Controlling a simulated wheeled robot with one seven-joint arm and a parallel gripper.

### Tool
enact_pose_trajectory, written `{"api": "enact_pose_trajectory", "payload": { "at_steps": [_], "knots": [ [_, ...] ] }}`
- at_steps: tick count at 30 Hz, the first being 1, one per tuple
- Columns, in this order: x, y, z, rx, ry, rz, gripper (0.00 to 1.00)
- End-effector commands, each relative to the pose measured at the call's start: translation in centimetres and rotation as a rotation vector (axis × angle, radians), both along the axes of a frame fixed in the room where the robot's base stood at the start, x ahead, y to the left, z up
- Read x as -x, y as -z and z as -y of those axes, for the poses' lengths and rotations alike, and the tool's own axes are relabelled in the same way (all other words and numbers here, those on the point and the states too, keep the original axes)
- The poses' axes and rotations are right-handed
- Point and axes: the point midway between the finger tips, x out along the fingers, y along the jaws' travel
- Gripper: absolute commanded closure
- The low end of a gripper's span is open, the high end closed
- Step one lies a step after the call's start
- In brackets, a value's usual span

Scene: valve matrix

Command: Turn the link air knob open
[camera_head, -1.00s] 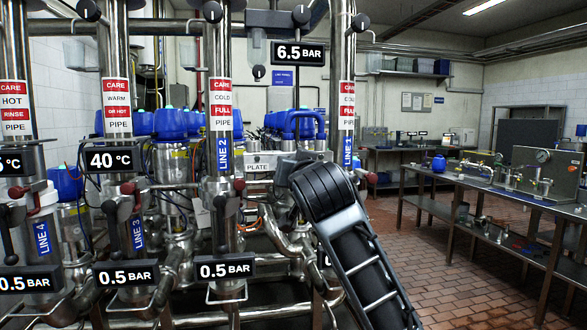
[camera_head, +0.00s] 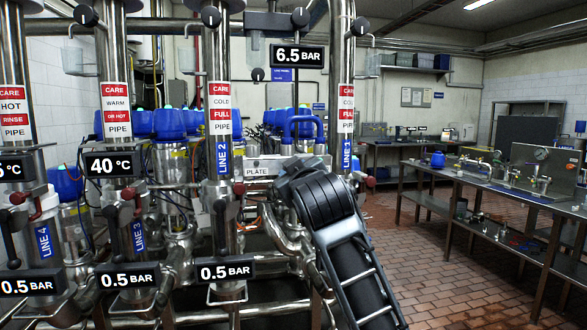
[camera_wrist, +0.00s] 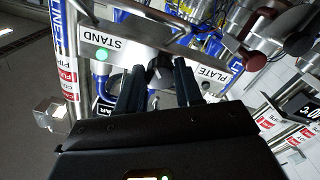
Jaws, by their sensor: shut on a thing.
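A dark knob (camera_wrist: 160,73), apparently the link air knob, sits on the bar between these two labels. My gripper (camera_wrist: 160,80) has its two black fingers on either side of this knob and is shut on it. The fingers hide part of the knob, so its turned angle is hard to read. In the head view, my gripper (camera_head: 290,178) is at the right end of the PLATE sign (camera_head: 262,167). My arm hides the knob there.
Vertical steel pipes, such as the LINE 2 pipe (camera_head: 220,130), and a red-ended valve handle (camera_head: 240,189) stand left of my gripper. The LINE 1 pipe (camera_head: 346,85) rises behind my arm. A steel workbench (camera_head: 500,192) stands at the right. The tiled floor between is clear.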

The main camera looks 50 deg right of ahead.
Motion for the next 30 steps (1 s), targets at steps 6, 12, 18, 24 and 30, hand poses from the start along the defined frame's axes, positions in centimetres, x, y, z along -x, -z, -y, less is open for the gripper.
{"api": "enact_pose_trajectory", "payload": {
  "at_steps": [6, 12, 18, 24, 30],
  "knots": [
    [-0.01, -0.13, 0.00, 0.166, -0.001, -0.117, 0.95],
    [0.04, -0.13, 0.08, 0.323, -0.001, -0.223, 0.95],
    [0.04, -0.16, 0.08, 0.468, -0.001, -0.318, 0.95],
    [0.05, -0.13, 0.09, 0.582, -0.001, -0.396, 0.95],
    [0.06, -0.15, 0.08, 0.657, -0.002, -0.445, 0.95]
  ]
}}
